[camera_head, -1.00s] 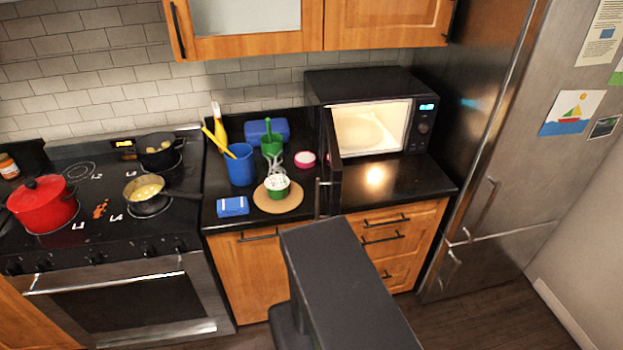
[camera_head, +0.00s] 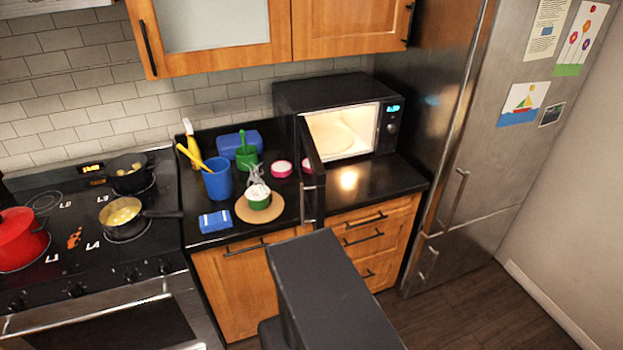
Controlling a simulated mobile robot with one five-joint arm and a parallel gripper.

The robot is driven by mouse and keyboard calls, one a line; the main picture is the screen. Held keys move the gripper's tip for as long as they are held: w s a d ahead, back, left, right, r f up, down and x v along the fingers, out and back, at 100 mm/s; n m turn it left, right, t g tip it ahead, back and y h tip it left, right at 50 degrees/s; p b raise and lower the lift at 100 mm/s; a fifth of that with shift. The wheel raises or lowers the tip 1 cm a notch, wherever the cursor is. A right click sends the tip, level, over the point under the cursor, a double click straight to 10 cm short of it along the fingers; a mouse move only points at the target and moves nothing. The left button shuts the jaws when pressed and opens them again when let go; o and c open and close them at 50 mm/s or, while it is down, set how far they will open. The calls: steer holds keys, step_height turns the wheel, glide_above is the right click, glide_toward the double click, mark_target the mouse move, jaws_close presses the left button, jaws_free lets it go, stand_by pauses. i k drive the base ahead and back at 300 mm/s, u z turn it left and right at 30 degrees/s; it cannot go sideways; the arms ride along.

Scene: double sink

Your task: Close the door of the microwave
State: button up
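The black microwave (camera_head: 325,92) stands on the dark counter against the tiled wall, with its lit interior (camera_head: 340,133) showing. Its door (camera_head: 311,170) is wide open, hinged at the left and sticking out toward me over the counter. The door's handle (camera_head: 308,200) is at its near edge. My dark arm or column rises at the bottom middle, in front of the drawers. My gripper is not in view.
The counter (camera_head: 385,178) in front of the microwave is clear. The fridge (camera_head: 455,130) stands at right, the stove (camera_head: 90,235) at left.

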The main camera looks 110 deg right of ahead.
mark_target(313, 177)
steer(key=z, duration=0.4)
steer(key=i, duration=0.15)
steer(key=z, duration=3.3)
steer(key=i, duration=0.1)
steer(key=z, duration=0.35)
steer(key=k, duration=0.6)
steer(key=u, duration=1.1)
steer(key=i, duration=0.4)
steer(key=u, duration=0.5)
